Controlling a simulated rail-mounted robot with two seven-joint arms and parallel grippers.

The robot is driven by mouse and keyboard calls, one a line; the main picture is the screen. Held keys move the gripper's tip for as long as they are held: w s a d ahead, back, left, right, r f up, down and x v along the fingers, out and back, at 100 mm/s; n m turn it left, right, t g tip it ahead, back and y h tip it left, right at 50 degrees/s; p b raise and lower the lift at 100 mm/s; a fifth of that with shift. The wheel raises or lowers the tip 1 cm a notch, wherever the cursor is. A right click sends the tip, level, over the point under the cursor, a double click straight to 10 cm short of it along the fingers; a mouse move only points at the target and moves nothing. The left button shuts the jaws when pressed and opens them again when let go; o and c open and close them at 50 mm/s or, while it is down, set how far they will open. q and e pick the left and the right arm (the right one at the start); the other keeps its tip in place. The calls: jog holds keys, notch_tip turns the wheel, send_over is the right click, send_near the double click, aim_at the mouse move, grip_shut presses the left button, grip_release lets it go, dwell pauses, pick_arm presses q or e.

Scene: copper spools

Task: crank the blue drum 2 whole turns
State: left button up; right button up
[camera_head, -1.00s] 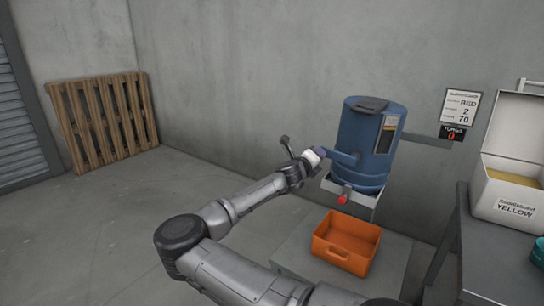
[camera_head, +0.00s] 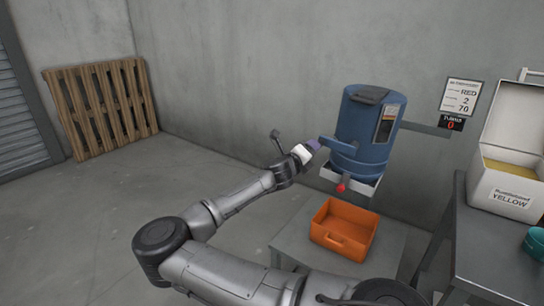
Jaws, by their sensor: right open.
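The blue drum (camera_head: 362,130) hangs at the wall on a grey bracket, with a black piece on its top. A blue crank arm (camera_head: 336,146) sticks out from its left side. A purple grip-like piece (camera_head: 313,144) shows at the arm's left end. My right gripper (camera_head: 308,148) is open at that piece, left of the drum; I cannot tell whether it touches it or whether the piece lies between the fingers. A small turns display (camera_head: 451,123) right of the drum reads 0. My left gripper is not in view.
A red knob (camera_head: 341,187) sits under the drum. An orange bin (camera_head: 343,230) stands below on a grey stand (camera_head: 290,243). A wall sign (camera_head: 461,97) reads RED, 2, 70. A white open box (camera_head: 505,190) labelled YELLOW is at right. A wooden pallet (camera_head: 103,108) leans at left.

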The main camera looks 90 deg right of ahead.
jog(key=p+v, duration=0.2)
jog(key=v, duration=0.6)
jog(key=shift+a, duration=0.3)
jog(key=shift+w, duration=0.1)
